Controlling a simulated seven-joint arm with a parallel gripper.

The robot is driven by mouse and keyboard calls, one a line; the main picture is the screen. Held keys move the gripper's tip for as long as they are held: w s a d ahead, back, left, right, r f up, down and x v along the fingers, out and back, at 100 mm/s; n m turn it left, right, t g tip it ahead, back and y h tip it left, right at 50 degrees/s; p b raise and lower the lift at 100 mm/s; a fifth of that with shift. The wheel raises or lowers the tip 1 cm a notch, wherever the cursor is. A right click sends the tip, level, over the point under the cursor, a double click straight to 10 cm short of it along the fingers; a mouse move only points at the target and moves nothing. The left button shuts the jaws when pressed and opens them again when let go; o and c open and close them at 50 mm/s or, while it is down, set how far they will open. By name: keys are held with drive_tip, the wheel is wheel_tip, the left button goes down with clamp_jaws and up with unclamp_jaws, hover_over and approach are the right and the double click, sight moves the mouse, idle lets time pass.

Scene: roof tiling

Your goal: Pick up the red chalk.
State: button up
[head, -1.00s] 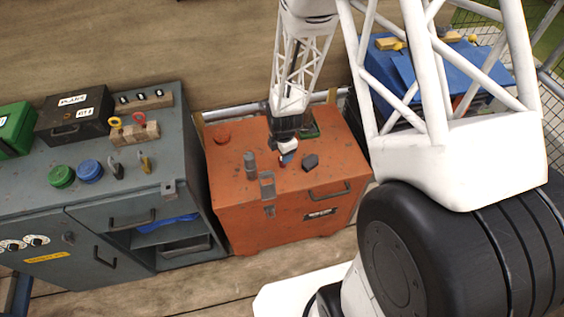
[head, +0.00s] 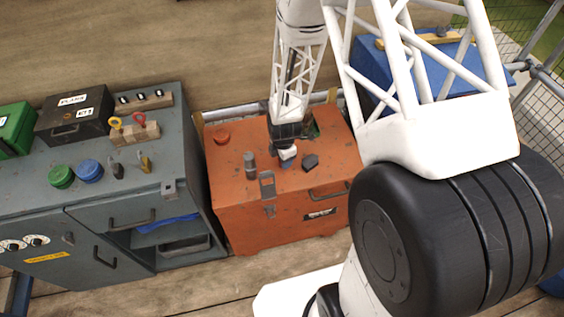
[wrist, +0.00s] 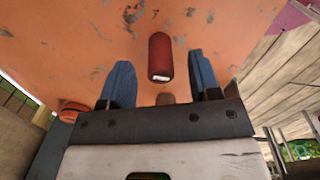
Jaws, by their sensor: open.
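The red chalk (wrist: 160,57) shows in the wrist view as a dark red cylinder with a white mark on its near end. It is over the worn orange surface, between the lines of my two blue fingers, with room visible on both sides. My gripper (head: 287,164) is open over the lid of the orange chest (head: 235,200) in the head view. The chalk cannot be made out there; my gripper seems to hide it. I cannot tell how far the fingertips are above the lid.
A grey cylinder (head: 249,163) stands left of my gripper and a dark block (head: 310,161) lies close on its right. A grey cabinet (head: 130,190) with tools stands to the left.

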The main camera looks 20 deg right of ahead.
drive_tip(key=shift+f, duration=1.4)
drive_tip(key=c, duration=1)
drive_tip(key=shift+r, duration=0.1)
drive_tip(key=shift+r, duration=1)
drive_tip(key=shift+s+r, duration=0.25)
drive_tip(key=shift+r, duration=0.5)
drive_tip(key=s+r, duration=0.1)
drive_tip(key=s, duration=1.4)
drive_tip(key=shift+s+d+r, duration=0.2)
